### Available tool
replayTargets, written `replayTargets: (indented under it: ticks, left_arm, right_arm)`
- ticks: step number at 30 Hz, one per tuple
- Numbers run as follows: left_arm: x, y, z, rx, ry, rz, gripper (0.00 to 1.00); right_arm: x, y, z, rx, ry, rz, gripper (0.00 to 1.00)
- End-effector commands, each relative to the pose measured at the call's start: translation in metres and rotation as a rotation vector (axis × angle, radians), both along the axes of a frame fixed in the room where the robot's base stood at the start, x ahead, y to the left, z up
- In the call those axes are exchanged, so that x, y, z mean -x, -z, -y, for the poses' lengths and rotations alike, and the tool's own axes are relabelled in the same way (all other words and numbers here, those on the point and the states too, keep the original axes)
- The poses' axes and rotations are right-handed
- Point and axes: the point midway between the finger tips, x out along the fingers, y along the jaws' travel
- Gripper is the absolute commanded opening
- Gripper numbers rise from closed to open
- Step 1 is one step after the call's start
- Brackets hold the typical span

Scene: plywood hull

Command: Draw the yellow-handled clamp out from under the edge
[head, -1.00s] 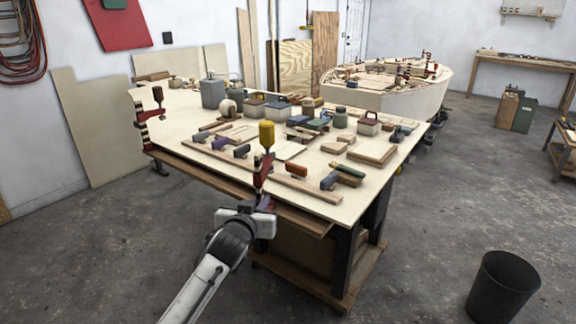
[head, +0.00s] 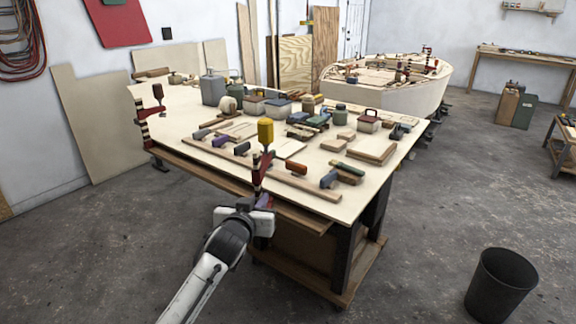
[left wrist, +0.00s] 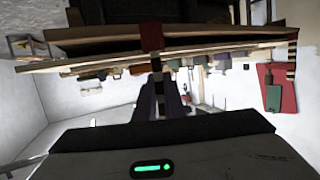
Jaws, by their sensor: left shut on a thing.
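The yellow-handled clamp (head: 257,172) stands upright at the near edge of the plywood-topped bench (head: 222,167). Its yellow handle (head: 265,131) is above the top, and its red body runs down at the edge. My left gripper (head: 263,208) is at the clamp's lower part, just below the bench edge, and is shut on it. In the left wrist view, the gripper fingers (left wrist: 160,103) close around the clamp's dark bar, and a red part of the clamp (left wrist: 152,37) overlaps the bench edge. The exact contact of its jaw with the edge is hidden. My right gripper is not in view.
Another clamp (head: 143,120), with a dark red handle, is on the bench's left corner. Planes, wood strips, boxes and a grey can (head: 213,89) crowd the top. A black bin (head: 501,285) stands on the floor at right. The floor in front is clear.

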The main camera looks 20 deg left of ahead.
Motion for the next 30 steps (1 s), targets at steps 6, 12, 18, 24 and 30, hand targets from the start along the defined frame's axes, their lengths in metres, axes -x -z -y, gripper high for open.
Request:
replayTargets:
  ticks: [6, 12, 18, 24, 30]
  left_arm:
    - [-0.001, -0.031, 0.000, 0.001, 0.001, 0.010, 0.00]
    - [-0.001, -0.046, 0.000, 0.000, 0.001, 0.011, 0.00]
    - [-0.001, -0.066, 0.000, 0.000, 0.001, 0.011, 0.00]
    - [-0.001, -0.085, 0.000, 0.000, 0.001, 0.012, 0.00]
    - [-0.001, -0.104, 0.000, 0.001, 0.000, 0.011, 0.00]
  right_arm:
    - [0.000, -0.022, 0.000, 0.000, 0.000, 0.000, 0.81]
    - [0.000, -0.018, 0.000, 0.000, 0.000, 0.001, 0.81]
    - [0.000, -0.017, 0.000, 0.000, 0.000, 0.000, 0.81]
    - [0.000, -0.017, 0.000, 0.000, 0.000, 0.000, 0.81]
    - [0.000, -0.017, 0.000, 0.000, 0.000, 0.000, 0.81]
